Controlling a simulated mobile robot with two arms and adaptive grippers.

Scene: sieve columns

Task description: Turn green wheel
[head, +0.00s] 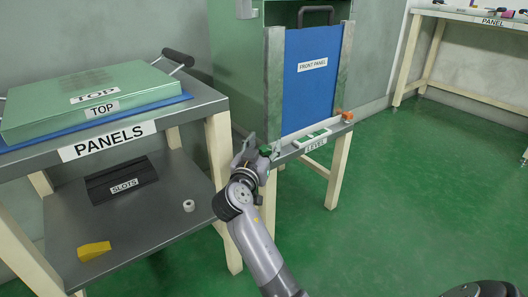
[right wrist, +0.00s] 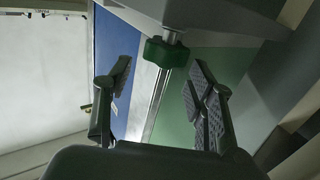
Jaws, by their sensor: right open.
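The green wheel (head: 265,151) is a small knob at the left front corner of the stand marked LEVEL. In the right wrist view the green wheel (right wrist: 166,53) sits on a metal stem under a grey part. My right gripper (head: 256,153) is at this corner and partly hides the wheel. The right wrist view shows my right gripper (right wrist: 161,78) open and empty, one finger on each side of the wheel's line. The wheel lies between the fingertips or just beyond them; contact cannot be told. My left gripper is not in view.
The stand holds a blue front panel (head: 312,72) and an orange part (head: 346,116) at its right corner. A panels table (head: 200,105) stands close on the left, with a yellow wedge (head: 94,250) and white ring (head: 188,206) on its lower shelf. Green floor (head: 430,200) is clear at right.

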